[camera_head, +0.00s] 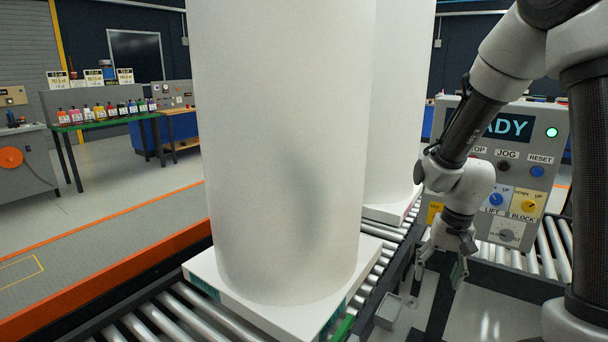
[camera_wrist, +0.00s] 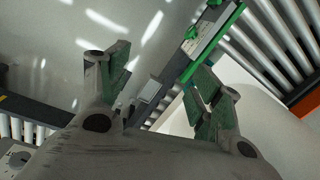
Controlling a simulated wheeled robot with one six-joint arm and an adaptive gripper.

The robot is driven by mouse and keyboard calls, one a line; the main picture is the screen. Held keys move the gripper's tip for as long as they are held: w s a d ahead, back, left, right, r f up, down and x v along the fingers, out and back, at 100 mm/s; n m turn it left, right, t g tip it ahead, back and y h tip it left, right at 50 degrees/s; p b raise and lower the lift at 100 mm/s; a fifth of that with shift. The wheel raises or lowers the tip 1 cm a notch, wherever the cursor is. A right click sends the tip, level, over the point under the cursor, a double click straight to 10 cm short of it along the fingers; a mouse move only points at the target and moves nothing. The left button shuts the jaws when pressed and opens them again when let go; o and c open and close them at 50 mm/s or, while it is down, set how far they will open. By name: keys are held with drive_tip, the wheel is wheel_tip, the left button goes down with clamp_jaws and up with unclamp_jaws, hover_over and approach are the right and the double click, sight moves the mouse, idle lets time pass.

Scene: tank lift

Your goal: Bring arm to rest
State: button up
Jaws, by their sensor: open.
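My gripper (camera_head: 438,270) hangs low at the right in the head view, pointing down, in front of the control panel (camera_head: 516,150). Its two fingers are apart with nothing between them. In the wrist view my gripper (camera_wrist: 160,105) shows its two green-padded fingers spread, with the floor and the conveyor edge beyond. My arm comes down from the upper right, bent at the elbow. The panel's display ends in "ADY", its left part hidden by my arm, and a green lamp (camera_head: 552,132) is lit.
A large white tank (camera_head: 280,150) stands on a pale square base (camera_head: 200,270) on the roller conveyor (camera_head: 160,318), left of my gripper. A second white tank (camera_head: 395,100) stands behind it. A green table (camera_head: 105,122) with several bottles is far left. Floor is open at left.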

drive_tip(key=s+d+r+n+t, duration=0.1)
drive_tip(key=s+d+r+t, duration=0.1)
drive_tip(key=s+r, duration=0.6)
drive_tip(key=s+d+r+n+t+h, duration=0.1)
drive_tip(key=s+d+r+n+t, duration=0.1)
drive_tip(key=s+r, duration=0.6)
drive_tip(key=shift+s+d+r+n, duration=0.2)
drive_tip(key=shift+d+r+n, duration=0.15)
drive_tip(key=shift+r, duration=1.95)
drive_tip(key=shift+c, duration=0.5)
